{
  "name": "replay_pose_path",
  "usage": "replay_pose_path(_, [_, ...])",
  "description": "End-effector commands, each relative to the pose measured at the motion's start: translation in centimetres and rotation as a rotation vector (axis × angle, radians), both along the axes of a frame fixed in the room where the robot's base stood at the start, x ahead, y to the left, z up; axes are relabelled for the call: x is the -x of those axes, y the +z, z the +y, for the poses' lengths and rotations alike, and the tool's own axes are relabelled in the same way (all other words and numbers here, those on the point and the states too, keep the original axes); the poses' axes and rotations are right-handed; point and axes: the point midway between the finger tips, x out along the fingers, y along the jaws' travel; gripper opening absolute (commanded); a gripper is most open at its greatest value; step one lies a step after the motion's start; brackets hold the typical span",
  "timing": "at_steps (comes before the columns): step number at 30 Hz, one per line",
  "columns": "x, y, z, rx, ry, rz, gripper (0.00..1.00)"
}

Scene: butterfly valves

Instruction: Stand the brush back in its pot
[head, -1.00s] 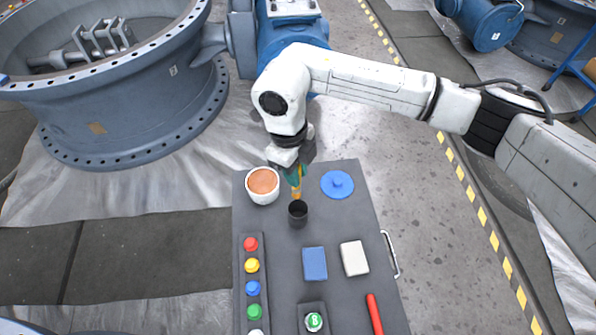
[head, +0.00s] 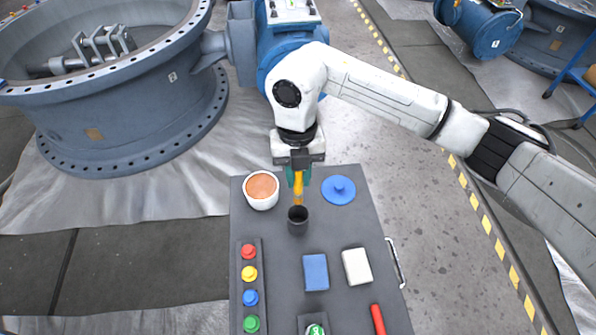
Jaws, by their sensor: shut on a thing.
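My gripper (head: 298,177) points down at the far end of the grey tabletop, its teal fingers shut on the brush. The brush (head: 298,189) shows as a yellow-orange handle hanging nearly upright between the fingers. A dark block at its top, against the gripper, may be the brush's head; I cannot tell. The pot (head: 298,223) is a small black open cup standing upright on the table. The handle's lower end shows just at the pot's far rim; whether it is above, behind or inside the opening I cannot tell.
On the table (head: 283,285), a white bowl with orange-brown contents (head: 262,204) stands left of the pot and a blue knobbed lid (head: 338,189) right. Nearer are a coloured button strip (head: 250,273), blue block (head: 316,272), white block (head: 357,266), green button (head: 315,330) and red stick (head: 378,319).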

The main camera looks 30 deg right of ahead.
Motion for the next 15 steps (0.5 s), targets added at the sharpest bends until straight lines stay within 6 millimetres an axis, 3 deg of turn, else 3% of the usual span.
replay_pose_path(15, [0.0,-4.1,0.0,-0.001,0.0,0.0,0.0])
